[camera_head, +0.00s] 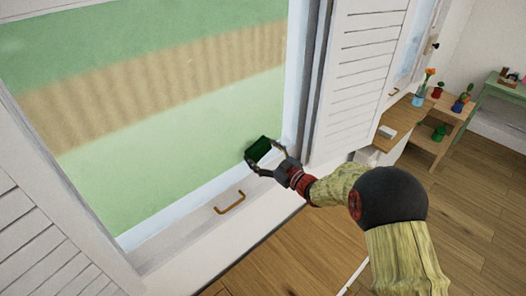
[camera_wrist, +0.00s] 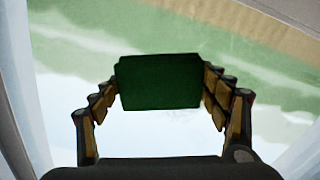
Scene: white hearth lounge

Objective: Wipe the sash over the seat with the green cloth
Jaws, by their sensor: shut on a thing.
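My gripper (camera_head: 265,163) is shut on the dark green cloth (camera_head: 258,149), a small block-like piece held between the two fingers. In the wrist view the cloth (camera_wrist: 158,82) spans the gap between the fingertips (camera_wrist: 160,85), with window glass behind it. The white window sash (camera_head: 165,220) runs along the bottom of the large pane, with a brass-coloured handle (camera_head: 230,203) on it. The cloth is at the pane's lower right corner, near the sash. I cannot tell whether it touches the glass. The seat is not clearly seen.
White louvred shutters stand at the right (camera_head: 362,75) and left (camera_head: 40,240) of the window. A wooden shelf (camera_head: 437,120) with potted plants is at the back right, near a green table (camera_head: 505,88). The wooden floor (camera_head: 470,215) at the right is mostly open.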

